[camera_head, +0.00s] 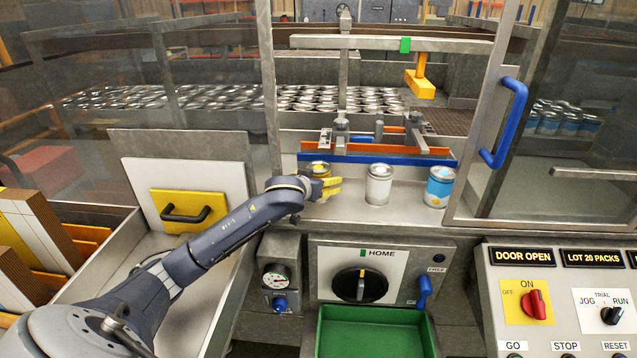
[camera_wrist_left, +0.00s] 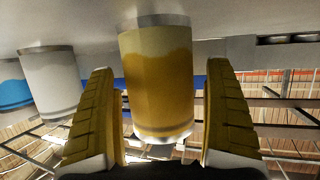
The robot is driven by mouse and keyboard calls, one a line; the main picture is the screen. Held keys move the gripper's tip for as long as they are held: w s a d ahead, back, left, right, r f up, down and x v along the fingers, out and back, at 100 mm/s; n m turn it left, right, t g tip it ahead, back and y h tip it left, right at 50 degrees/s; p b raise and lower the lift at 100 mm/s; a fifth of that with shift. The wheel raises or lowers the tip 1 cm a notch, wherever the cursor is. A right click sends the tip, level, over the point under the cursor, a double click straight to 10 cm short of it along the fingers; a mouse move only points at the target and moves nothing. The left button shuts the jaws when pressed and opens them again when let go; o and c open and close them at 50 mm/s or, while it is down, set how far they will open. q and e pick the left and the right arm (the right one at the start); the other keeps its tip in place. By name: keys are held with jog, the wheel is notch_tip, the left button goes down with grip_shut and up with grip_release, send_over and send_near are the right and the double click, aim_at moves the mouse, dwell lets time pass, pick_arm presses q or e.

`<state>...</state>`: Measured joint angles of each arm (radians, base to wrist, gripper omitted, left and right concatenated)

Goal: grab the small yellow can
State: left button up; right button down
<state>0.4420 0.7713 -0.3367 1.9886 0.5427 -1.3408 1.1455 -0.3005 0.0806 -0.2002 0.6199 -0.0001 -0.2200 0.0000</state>
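The small yellow can (camera_head: 320,168) stands at the left of a row of cans on the metal ledge, partly hidden by my left gripper (camera_head: 328,190) in the head view. In the left wrist view the yellow can (camera_wrist_left: 158,85) is cream and ochre and lies between the two yellow fingers of my left gripper (camera_wrist_left: 158,100). The fingers are open, with a narrow gap showing on each side of the can. My right gripper is not in view.
A white can (camera_head: 379,184) and a blue can (camera_head: 439,187) stand to the right on the ledge. A blue rail (camera_head: 380,159) runs behind the cans. The door with a blue handle (camera_head: 505,122) stands at the right. A green bin (camera_head: 372,332) is below.

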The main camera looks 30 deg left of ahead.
pick_arm(q)
jog(key=c, duration=1.2)
jog(key=shift+r, duration=0.1)
